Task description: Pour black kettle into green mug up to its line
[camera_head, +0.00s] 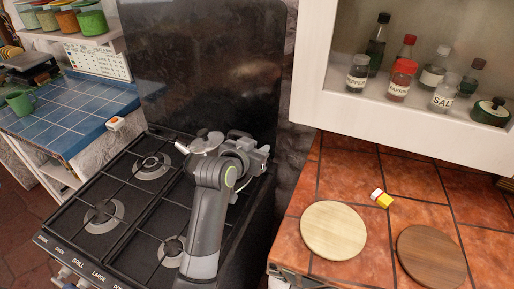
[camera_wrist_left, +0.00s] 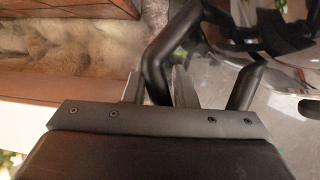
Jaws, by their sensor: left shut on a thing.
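The green mug (camera_head: 20,102) stands on the blue tiled counter at the far left in the head view. My left gripper (camera_head: 243,148) is over the back of the black stove. In the left wrist view its fingers (camera_wrist_left: 160,88) are shut on the bent black handle of the black kettle (camera_wrist_left: 178,35). The kettle's glossy, reflective body shows at the right of that view. In the head view my arm hides most of the kettle, and only a shiny part shows left of my wrist. The mug's line and inside cannot be made out. My right gripper is out of view.
The stove (camera_head: 105,190) has several burners with raised grates. A red-tiled counter (camera_head: 300,175) on the right holds a pale round board (camera_head: 333,231) and a dark one (camera_head: 431,257). A white cabinet (camera_head: 310,70) with bottles hangs above it. The blue counter (camera_head: 65,115) is mostly clear.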

